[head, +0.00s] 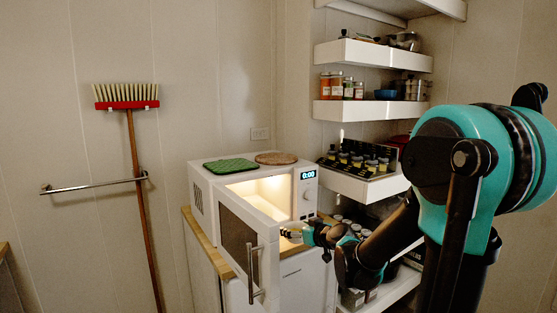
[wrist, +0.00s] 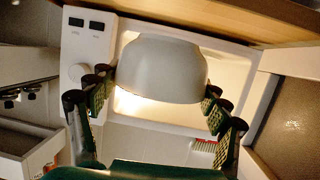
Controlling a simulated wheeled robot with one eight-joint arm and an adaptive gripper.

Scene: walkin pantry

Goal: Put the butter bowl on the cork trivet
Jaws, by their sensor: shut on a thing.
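A pale grey-white bowl (wrist: 160,70), which I take for the butter bowl, is between my gripper's fingers (wrist: 158,100) in the wrist view. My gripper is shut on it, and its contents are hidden. In the head view my gripper (head: 302,234) is at the lower front of the lit microwave opening; the bowl is hardly distinguishable there. The round brown cork trivet (head: 276,158) lies flat on top of the microwave, towards the back right, with nothing on it. My gripper is below and in front of it.
The white microwave (head: 202,205) stands on a wooden counter with its door (head: 240,255) swung open at the front left. A green pot holder (head: 230,166) lies left of the trivet. Shelves with jars (head: 372,111) stand close on the right. A broom (head: 127,104) hangs on the left wall.

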